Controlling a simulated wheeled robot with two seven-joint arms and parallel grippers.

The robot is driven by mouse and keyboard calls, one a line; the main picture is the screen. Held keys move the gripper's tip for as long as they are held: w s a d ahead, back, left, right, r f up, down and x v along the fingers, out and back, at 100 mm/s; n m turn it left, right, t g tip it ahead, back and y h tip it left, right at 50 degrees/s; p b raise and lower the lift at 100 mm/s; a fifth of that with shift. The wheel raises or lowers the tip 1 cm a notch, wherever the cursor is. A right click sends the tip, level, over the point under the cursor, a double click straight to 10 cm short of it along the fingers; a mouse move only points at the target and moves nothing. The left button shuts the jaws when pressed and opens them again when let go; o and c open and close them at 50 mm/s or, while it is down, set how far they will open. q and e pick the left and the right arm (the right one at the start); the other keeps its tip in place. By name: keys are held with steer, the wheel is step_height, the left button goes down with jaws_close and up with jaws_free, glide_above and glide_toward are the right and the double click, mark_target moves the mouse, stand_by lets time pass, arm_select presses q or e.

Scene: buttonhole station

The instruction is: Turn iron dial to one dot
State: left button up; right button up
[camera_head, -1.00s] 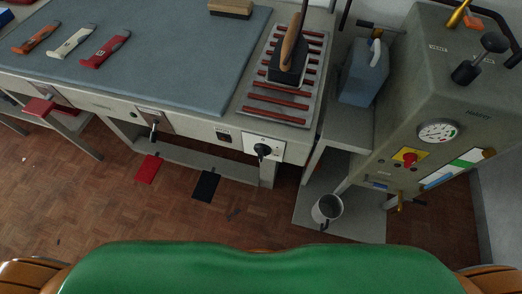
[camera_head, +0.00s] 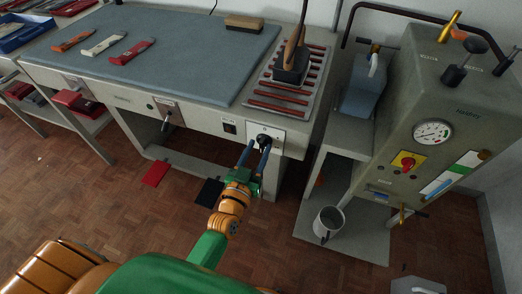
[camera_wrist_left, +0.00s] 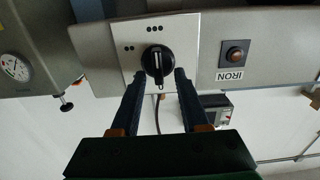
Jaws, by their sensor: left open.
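The iron dial (camera_head: 263,138) is a black knob on a white plate on the front of the worktable, below the iron (camera_head: 290,67). In the left wrist view the dial (camera_wrist_left: 157,60) has a pale pointer line, and groups of dots are printed on the white plate (camera_wrist_left: 180,30). Which dots the pointer marks is hard to tell. My left gripper (camera_head: 256,144) is open and reaches up to the dial. In the left wrist view its fingertips (camera_wrist_left: 160,74) lie on either side of the knob's near edge; contact cannot be told. My right gripper is not in view.
An indicator lamp (camera_wrist_left: 234,54) with an IRON label sits beside the plate. A grey machine (camera_head: 430,110) with a gauge and red knob stands right, a blue canister (camera_head: 362,95) between. Red and black pedals lie below the table.

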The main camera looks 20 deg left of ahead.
arm_select(q)
steer(key=shift+w, duration=0.2)
steer(key=shift+r, duration=0.1)
steer(key=shift+d, duration=0.1)
jaws_close()
steer(key=shift+n, duration=0.3)
steer(key=shift+a+f+n+b, duration=0.15)
steer(key=shift+f+n+b, duration=0.3)
steer(key=shift+n, duration=3.4)
steer(key=shift+a+f+n+b, duration=0.2)
steer(key=shift+n+b, duration=0.35)
steer(key=shift+n, duration=3.25)
steer(key=shift+a+f+n+b, duration=0.15)
steer(key=shift+f+n+b, duration=0.3)
steer(key=shift+n, duration=3.4)
